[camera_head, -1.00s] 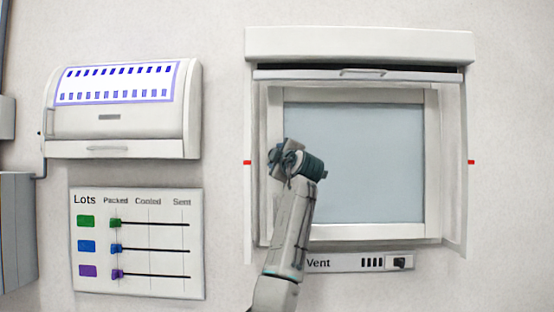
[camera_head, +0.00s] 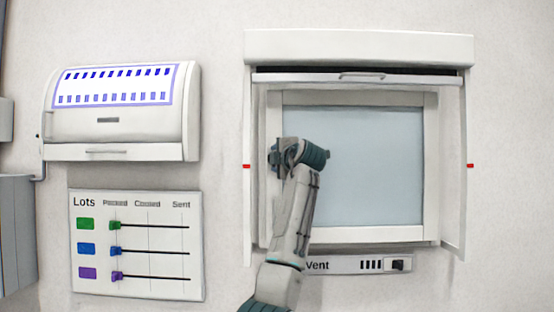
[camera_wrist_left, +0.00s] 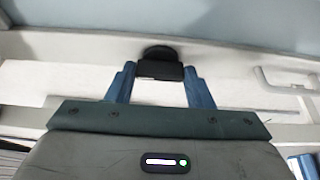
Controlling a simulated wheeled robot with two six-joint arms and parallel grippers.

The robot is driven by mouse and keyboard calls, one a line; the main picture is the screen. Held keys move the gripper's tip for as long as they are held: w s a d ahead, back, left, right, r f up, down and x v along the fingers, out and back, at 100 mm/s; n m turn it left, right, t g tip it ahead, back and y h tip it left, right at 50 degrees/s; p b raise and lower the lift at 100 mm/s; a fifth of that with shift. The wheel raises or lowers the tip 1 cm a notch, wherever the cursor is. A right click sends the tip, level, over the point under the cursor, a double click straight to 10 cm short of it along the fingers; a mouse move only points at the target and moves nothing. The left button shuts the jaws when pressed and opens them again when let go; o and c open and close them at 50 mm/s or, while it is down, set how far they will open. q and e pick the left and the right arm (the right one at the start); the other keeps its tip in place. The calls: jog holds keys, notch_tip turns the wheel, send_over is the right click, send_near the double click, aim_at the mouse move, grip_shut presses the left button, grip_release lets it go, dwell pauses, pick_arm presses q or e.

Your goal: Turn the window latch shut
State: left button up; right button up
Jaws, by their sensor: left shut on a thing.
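The window (camera_head: 355,165) has a pale blue pane in a white frame. The black window latch (camera_wrist_left: 160,64) shows in the left wrist view at the edge of the pane, with a round base and a short handle. My left gripper (camera_wrist_left: 160,72) has its blue fingers shut on the latch handle, one on each side. In the head view my left gripper (camera_head: 275,156) is at the left side of the window frame, and my arm and hand hide the latch there. My right gripper is not in view.
A raised shutter with a bar handle (camera_head: 362,76) hangs above the window, and side panels flank it with red marks. A Vent panel (camera_head: 340,265) is below. To the left are a white box (camera_head: 120,130) and a Lots slider board (camera_head: 137,285).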

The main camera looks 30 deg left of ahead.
pick_arm(q)
jog(key=o, duration=1)
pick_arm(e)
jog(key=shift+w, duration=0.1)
pick_arm(q)
jog(key=b+v, duration=0.4)
jog(key=v, duration=0.6)
jog(key=shift+s+d, duration=0.2)
jog(key=shift+d, duration=0.1)
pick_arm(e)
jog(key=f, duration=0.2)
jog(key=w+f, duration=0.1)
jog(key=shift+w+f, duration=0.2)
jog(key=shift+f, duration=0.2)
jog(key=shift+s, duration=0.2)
